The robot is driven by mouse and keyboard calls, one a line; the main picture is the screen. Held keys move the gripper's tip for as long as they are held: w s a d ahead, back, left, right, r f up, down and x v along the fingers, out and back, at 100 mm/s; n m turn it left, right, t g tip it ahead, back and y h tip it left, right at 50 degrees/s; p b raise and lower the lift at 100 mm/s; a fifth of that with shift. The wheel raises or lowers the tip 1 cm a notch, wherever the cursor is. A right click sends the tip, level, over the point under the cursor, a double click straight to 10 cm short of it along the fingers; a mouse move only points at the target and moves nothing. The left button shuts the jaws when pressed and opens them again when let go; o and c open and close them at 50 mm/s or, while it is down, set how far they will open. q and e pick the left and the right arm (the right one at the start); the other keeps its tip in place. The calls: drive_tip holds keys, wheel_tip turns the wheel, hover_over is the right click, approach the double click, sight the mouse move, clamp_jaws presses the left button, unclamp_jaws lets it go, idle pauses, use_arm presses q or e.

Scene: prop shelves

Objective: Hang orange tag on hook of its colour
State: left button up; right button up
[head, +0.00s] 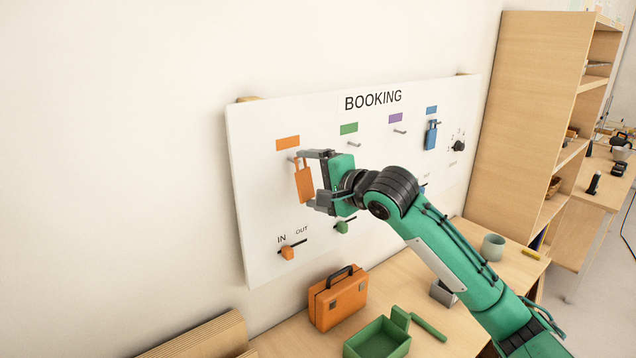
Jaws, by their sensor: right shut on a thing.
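The orange tag (304,184) is upright in front of the white board, just below the orange colour label (288,143). My right gripper (310,179) is shut on the tag, one finger near its top and the other near its bottom. The hook (291,159) under the orange label shows just left of the tag's top. I cannot tell whether the tag's loop is around this hook or only in front of it. My left gripper is not in view.
The board (262,225) also has hooks under green (354,144) and purple (399,131) labels, and a blue tag (431,136) under the blue label. Below are sliders, an orange case (338,300), a green tray (377,342) and a cup (493,247).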

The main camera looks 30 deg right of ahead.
drive_tip(key=shift+x, duration=0.8)
drive_tip(key=shift+w+f+p, duration=0.2)
drive_tip(key=shift+w+p, duration=0.1)
drive_tip(key=shift+w, duration=0.25)
drive_tip(key=shift+w+f, duration=0.1)
drive_tip(key=o, duration=0.7)
drive_tip(key=shift+o, duration=0.2)
drive_tip(key=b+v, duration=0.5)
drive_tip(key=v, duration=0.9)
